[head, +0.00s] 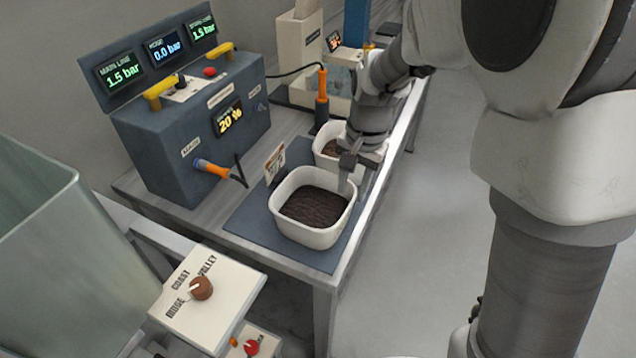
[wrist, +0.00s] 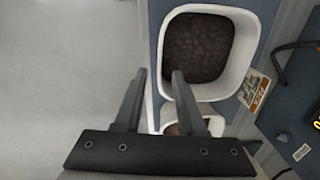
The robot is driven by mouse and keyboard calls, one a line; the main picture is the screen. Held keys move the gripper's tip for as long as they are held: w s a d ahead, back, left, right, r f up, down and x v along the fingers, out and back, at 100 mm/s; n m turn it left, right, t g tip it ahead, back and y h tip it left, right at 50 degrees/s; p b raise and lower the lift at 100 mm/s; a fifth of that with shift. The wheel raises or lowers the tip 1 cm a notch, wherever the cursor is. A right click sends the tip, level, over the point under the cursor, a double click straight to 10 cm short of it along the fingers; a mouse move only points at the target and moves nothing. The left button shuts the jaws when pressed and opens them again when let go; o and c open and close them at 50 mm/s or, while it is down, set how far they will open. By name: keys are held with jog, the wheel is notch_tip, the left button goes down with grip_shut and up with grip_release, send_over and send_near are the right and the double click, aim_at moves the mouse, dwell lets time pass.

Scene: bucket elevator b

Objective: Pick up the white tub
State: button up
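Two white tubs with dark brown granular contents stand on a blue mat. The nearer white tub (head: 285,222) is fully in the head view, and it fills the upper part of the wrist view (wrist: 247,75). The farther white tub (head: 324,158) is partly hidden behind my arm, and only a piece shows between the fingers in the wrist view. My gripper (head: 350,180) is open and empty, pointing down at the nearer tub's far right corner. In the wrist view (wrist: 160,72) the fingers appear on either side of its left wall; contact cannot be told.
The blue mat (head: 252,222) lies on a grey bench (head: 222,232). A blue control box (head: 185,135) with an orange handle (head: 212,168) stands left of the tubs. A small sign (head: 275,163) is beside them. A switch panel (head: 215,300) is in front; open floor lies right.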

aim_at(341, 232)
jog(key=f, duration=0.4)
jog(key=f+b, duration=0.1)
jog(key=f, duration=0.3)
jog(key=a+f+b, duration=0.1)
jog(key=f, duration=0.3)
jog(key=shift+w+a+f, duration=0.1)
jog(key=shift+w+f, duration=0.15)
jog(key=shift+f, duration=0.15)
jog(key=shift+r, duration=0.1)
grip_shut()
dwell(0.7)
